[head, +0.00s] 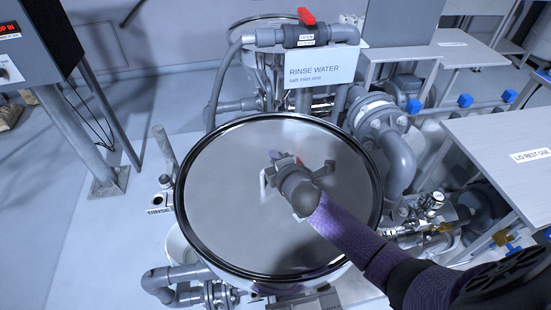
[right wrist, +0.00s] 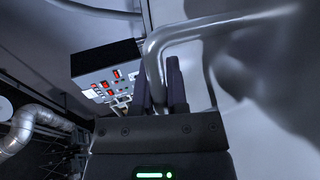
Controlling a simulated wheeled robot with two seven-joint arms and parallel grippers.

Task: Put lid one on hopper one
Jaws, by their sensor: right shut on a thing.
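A large round steel lid (head: 225,195) covers the mouth of a steel hopper (head: 310,287) in the middle of the head view. A dark ring runs around its edge; I cannot tell whether the lid sits fully down all around. My right gripper (head: 285,168) is over the lid's centre, shut on its bent-bar handle (head: 264,184). In the right wrist view, the handle (right wrist: 205,28) passes between the dark fingers (right wrist: 162,88). My right forearm hides the lid's lower right part. My left gripper is not in view.
Behind the lid stand a pipe with a red-handled valve (head: 306,17) and a "RINSE WATER" sign (head: 315,70). A grey table labelled "LID REST ONE" (head: 500,140) is at the right, its visible top bare. Pipes and flanges (head: 385,130) crowd the hopper's right side. Floor at left is open.

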